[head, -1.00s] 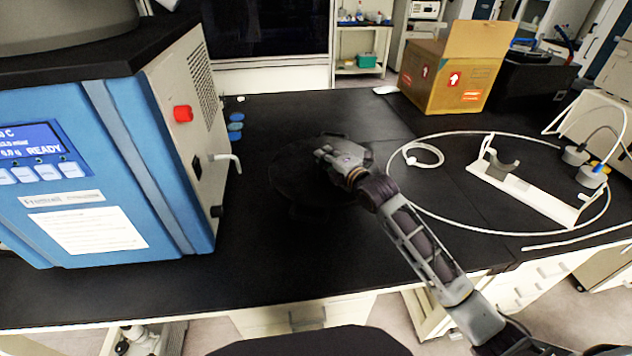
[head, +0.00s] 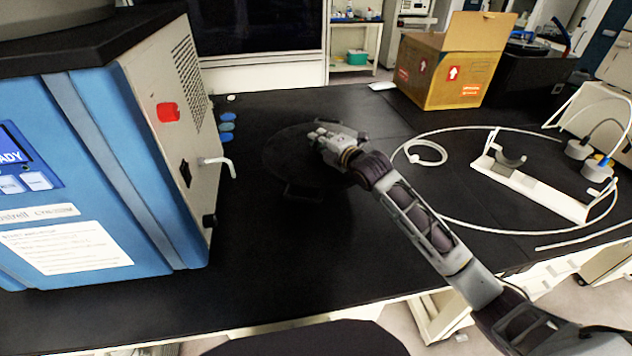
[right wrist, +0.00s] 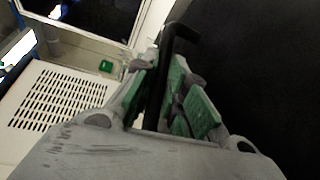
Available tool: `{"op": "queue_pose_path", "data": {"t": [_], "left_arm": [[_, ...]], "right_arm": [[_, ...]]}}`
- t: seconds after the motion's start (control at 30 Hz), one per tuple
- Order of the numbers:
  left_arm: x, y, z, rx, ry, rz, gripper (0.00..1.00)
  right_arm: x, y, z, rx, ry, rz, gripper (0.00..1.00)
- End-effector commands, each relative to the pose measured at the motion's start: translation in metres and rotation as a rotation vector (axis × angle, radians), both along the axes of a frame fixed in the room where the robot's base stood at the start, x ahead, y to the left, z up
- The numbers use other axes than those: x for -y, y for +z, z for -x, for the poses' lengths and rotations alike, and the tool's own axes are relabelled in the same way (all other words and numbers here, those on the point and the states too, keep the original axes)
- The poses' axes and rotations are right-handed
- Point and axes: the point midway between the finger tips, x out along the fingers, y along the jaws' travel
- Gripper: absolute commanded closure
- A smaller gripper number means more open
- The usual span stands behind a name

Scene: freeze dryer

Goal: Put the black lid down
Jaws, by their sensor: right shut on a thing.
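The black lid (head: 290,155) is a dark round disc over the black bench top, in the middle of the head view. My right gripper (head: 322,140) is at the lid's upper side and shut on its handle. In the right wrist view the green-padded fingers of the gripper (right wrist: 172,98) close around a black bent handle (right wrist: 178,42). The dark lid surface fills the right of that view. Dark on dark, I cannot tell whether the lid touches the bench. My left gripper is not in view.
A blue and beige freeze dryer (head: 130,150) with a red knob (head: 168,112) and a white spout (head: 220,163) stands left. A white tube (head: 440,222) loops around a white stand (head: 530,188) at right. A cardboard box (head: 450,65) sits behind. The front bench is clear.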

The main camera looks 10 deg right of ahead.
Motion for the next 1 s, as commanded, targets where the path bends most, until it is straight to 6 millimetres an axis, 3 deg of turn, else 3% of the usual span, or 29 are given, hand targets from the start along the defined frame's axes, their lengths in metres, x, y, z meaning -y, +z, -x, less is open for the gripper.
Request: {"op": "queue_pose_path", "data": {"t": [0.43,1.0], "left_arm": [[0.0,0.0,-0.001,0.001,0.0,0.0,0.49],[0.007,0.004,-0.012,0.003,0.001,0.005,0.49]], "right_arm": [[0.0,0.001,0.0,0.009,0.0,-0.002,1.0],[0.0,-0.054,0.0,0.009,0.0,-0.004,1.0]]}}
